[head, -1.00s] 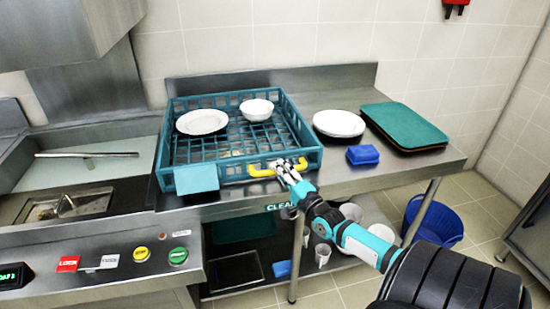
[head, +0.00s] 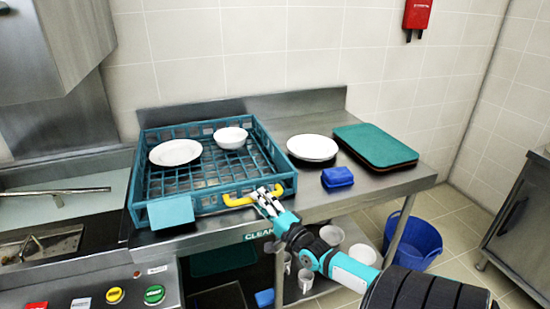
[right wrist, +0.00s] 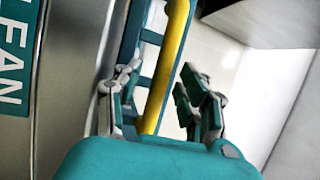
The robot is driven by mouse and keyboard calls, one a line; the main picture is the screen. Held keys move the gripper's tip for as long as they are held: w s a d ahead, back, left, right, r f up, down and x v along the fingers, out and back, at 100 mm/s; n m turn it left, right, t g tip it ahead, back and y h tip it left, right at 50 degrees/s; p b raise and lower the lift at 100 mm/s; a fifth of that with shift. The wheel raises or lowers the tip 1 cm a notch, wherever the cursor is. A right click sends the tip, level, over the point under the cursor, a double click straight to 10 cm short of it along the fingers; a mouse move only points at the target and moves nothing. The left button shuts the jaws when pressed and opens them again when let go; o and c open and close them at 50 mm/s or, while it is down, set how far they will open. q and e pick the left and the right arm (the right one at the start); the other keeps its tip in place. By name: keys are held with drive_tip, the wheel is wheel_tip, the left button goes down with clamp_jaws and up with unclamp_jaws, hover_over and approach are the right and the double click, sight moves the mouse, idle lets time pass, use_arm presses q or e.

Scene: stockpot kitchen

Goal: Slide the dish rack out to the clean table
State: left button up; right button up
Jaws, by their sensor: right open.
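The teal dish rack (head: 277,157) stands on the steel clean table (head: 345,200), at its left end. A white plate (head: 176,152) and a white bowl (head: 230,137) sit in the rack. A yellow handle (head: 238,201) is on the rack's front side, near its right corner. My right gripper (head: 267,194) is at the handle's right end, with its fingers apart. In the right wrist view, the yellow handle (right wrist: 170,70) runs between the two open fingers (right wrist: 157,95), and I see a gap on its right side. My left gripper is out of view.
White plates (head: 312,148), a blue sponge (head: 337,177) and a stack of trays (head: 375,146) stand on the table right of the rack. A light-blue card (head: 171,212) hangs at the rack's front. A blue bucket (head: 411,240) is on the floor.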

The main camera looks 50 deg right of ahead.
drive_tip(key=v, duration=1)
drive_tip(key=shift+s, duration=0.25)
drive_tip(key=shift+f, duration=0.15)
drive_tip(key=s+a+f+n+g, duration=0.2)
drive_tip(key=s+f+n+g, duration=0.1)
drive_tip(key=f, duration=0.8)
drive_tip(key=s+a+f+n+g+y, duration=0.1)
drive_tip(key=s+a+f+n+g, duration=0.2)
drive_tip(key=f, duration=0.8)
drive_tip(key=s+a+f+n+g, duration=0.1)
drive_tip(key=s+f+n+g, duration=0.2)
drive_tip(key=f, duration=0.8)
drive_tip(key=s+a+f+n+g+y, duration=0.1)
drive_tip(key=s+a+f+n+g, duration=0.4)
drive_tip(key=s+a+f, duration=0.4)
drive_tip(key=s+a+f+n+g+y, duration=0.1)
drive_tip(key=s+a+f+n+g, duration=0.3)
drive_tip(key=s+a+f+n, duration=0.3)
drive_tip(key=s+a+f, duration=0.3)
drive_tip(key=s+a, duration=0.1)
drive_tip(key=s, duration=0.3)
drive_tip(key=shift+s+f+g, duration=0.25)
drive_tip(key=shift+g, duration=0.15)
